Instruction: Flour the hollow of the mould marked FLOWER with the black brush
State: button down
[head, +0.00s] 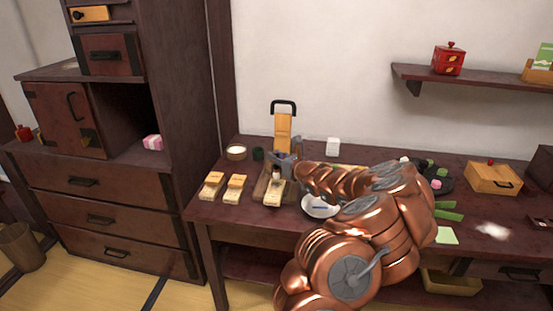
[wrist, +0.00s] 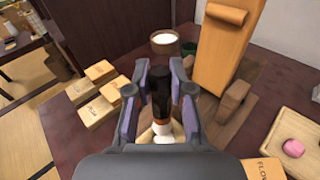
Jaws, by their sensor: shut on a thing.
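My gripper (wrist: 160,100) is shut on a brush (wrist: 160,88) with a black handle, a brown band and a pale head pointing down in the wrist view. In the head view my gripper (head: 284,166) is over the left part of the table. A wooden mould (wrist: 265,170) lettered "FLOW", the rest cut off by the frame, is at the lower right of the wrist view; its hollow is out of sight. A pale wooden piece lies behind the brush head; I cannot tell whether they touch. A bowl of white powder (wrist: 165,42) stands beyond; it also shows in the head view (head: 236,153).
Two pale wooden moulds (head: 212,186) (head: 235,189) lie on the table (head: 210,212) at left. A tall orange board (wrist: 222,48) and a dark green cup (wrist: 188,48) stand beyond my gripper. A wooden tray (wrist: 305,125) holds a pink piece at right. My arm hides the table's middle.

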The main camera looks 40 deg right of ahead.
jog(key=shift+r+p, duration=1.15)
jog(key=shift+r, duration=0.8)
jog(key=shift+w+a, duration=0.2)
jog(key=shift+a, duration=0.15)
jog(key=w+a+r+n+y+p, duration=0.1)
jog(key=w+a+n+y, duration=0.15)
jog(key=a, duration=0.35)
jog(key=w+a+r+n+y+p, duration=0.1)
jog(key=w+a+y+p, duration=0.15)
jog(key=a, duration=0.25)
jog(key=s+a+f+n+g+y+p, duration=0.1)
jog(key=a+n+g+y+p, duration=0.3)
jog(key=a, duration=2.8)
jog(key=s+n+g+y, duration=0.1)
jog(key=n+g+y, duration=0.1)
jog(key=n+y, duration=0.3)
jog(key=shift+a+g+y, duration=0.3)
jog(key=shift+g+y, duration=0.1)
jog(key=shift+y, duration=0.5)
jog(key=shift+d+f, duration=0.1)
